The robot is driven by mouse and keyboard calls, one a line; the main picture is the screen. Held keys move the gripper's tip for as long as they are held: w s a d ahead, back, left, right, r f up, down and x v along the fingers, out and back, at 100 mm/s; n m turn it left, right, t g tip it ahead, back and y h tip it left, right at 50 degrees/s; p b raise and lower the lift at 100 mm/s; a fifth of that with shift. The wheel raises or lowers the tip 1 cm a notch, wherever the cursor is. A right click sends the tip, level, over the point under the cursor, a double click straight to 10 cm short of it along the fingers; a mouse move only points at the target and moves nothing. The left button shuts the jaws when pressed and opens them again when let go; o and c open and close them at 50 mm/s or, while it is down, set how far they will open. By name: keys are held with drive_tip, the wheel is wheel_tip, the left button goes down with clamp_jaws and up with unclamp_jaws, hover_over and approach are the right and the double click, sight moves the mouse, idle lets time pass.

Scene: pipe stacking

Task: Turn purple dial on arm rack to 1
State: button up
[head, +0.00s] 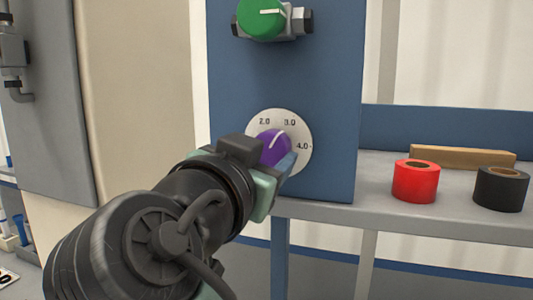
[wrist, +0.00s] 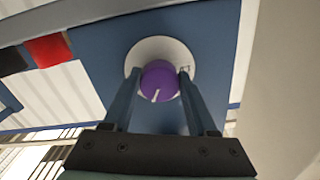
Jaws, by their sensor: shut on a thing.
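The purple dial (head: 273,148) sits on a round white plate (head: 299,166) on the blue rack panel (head: 332,130). The plate shows 2.0, 3.0 and 4.0; its lower left is hidden by my gripper. The dial's white line points up and slightly right, roughly toward 3.0. My gripper (head: 270,155) is shut on the dial. In the wrist view, my gripper's (wrist: 159,80) two blue fingers lie on either side of the purple dial (wrist: 160,81), and the white line points down and slightly left. The number 1 is not visible.
A green dial (head: 262,18) on a grey fitting is higher on the panel. At right, a grey shelf (head: 450,218) holds a red tape roll (head: 416,185), a black tape roll (head: 500,191) and a wooden block (head: 465,156). A beige and grey cabinet (head: 130,90) stands left.

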drive_tip(key=shift+c, duration=0.5)
drive_tip(key=shift+n, duration=0.4)
drive_tip(key=n+b, duration=0.1)
drive_tip(key=n, duration=0.3)
drive_tip(key=shift+d+n+b, duration=0.1)
drive_tip(key=shift+n+b, duration=0.2)
drive_tip(key=shift+b, duration=0.05)
drive_tip(key=n, duration=0.6)
drive_tip(key=shift+s+d+r+n+b, duration=0.1)
drive_tip(key=shift+r+n+b, duration=0.05)
drive_tip(key=shift+n+b, duration=0.15)
drive_tip(key=n, duration=0.6)
drive_tip(key=shift+r, duration=0.15)
drive_tip(key=n, duration=0.5)
drive_tip(key=shift+r+n, duration=0.1)
drive_tip(key=shift+n, duration=0.3)
drive_tip(key=o, duration=1.4)
drive_tip(key=shift+c, duration=0.2)
